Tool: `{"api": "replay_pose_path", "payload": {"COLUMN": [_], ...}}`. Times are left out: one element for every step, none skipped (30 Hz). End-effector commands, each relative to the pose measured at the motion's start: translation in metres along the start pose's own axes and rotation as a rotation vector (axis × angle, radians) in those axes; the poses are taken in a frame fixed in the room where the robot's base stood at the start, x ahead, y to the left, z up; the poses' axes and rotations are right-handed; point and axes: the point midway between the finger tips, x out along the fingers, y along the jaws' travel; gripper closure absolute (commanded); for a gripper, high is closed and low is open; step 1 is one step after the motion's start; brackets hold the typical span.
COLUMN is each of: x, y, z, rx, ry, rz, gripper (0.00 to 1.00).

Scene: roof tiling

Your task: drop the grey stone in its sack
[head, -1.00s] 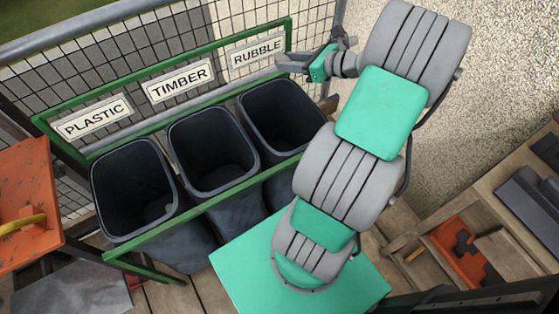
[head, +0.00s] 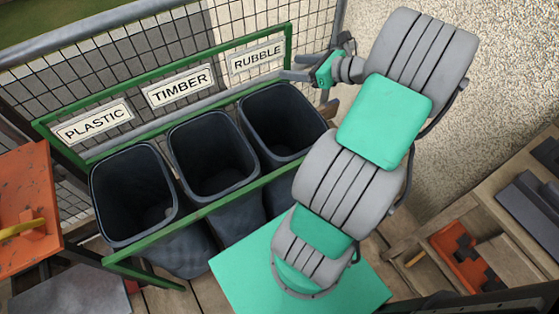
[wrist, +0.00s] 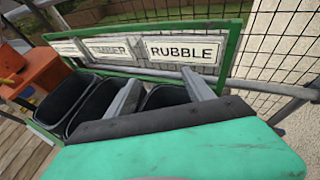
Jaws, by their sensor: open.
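The sack under the RUBBLE sign (head: 257,57) is a dark, open-topped sack (head: 283,112) at the right end of the row. My gripper (head: 290,67) is open over the back of this sack, near the sign, with nothing seen between its fingers. In the wrist view, my gripper (wrist: 162,80) points its two spread grey fingers at the sign and the dark sack (wrist: 165,97) below it. I cannot make out the grey stone in any view. The bottom of the rubble sack is too dark to read.
Two like sacks stand to the left, under TIMBER (head: 212,152) and PLASTIC (head: 132,190); a small pale patch shows inside the latter. A green rail frame (head: 215,200) encloses them. Mesh fencing stands behind. An orange bench (head: 28,205) is left, wooden shelving (head: 480,225) right.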

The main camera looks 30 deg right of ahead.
Motion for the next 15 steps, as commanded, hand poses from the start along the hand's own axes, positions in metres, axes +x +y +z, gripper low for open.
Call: {"api": "replay_pose_path", "payload": {"x": [-0.013, -0.019, -0.028, -0.034, -0.039, -0.046, -0.05, -0.053, -0.056, -0.058, -0.059, -0.059, -0.059, -0.059, -0.059], "y": [-0.002, -0.002, -0.002, -0.002, -0.001, -0.002, -0.001, -0.001, -0.001, 0.0, 0.0, 0.0, 0.0, 0.0, 0.0], "z": [0.001, 0.001, 0.001, 0.001, 0.001, 0.001, 0.001, 0.001, 0.0, 0.0, 0.0, 0.0, 0.0, 0.0, 0.0], "rx": [0.0, 0.001, 0.001, 0.001, 0.001, 0.001, 0.001, 0.001, 0.0, 0.0, 0.0, 0.0, 0.0, 0.0, 0.0], "ry": [0.001, 0.0, 0.001, 0.001, 0.0, 0.0, 0.0, 0.0, 0.0, 0.0, 0.0, 0.0, 0.0, 0.0, 0.0], "rz": [-0.006, -0.006, -0.006, -0.006, -0.005, -0.005, -0.004, -0.003, -0.002, -0.002, -0.001, -0.001, -0.001, 0.0, 0.0], "gripper": [0.39, 0.39, 0.39, 0.39, 0.39, 0.39, 0.39, 0.39, 0.39, 0.39, 0.39, 0.39, 0.39, 0.39, 0.39]}}
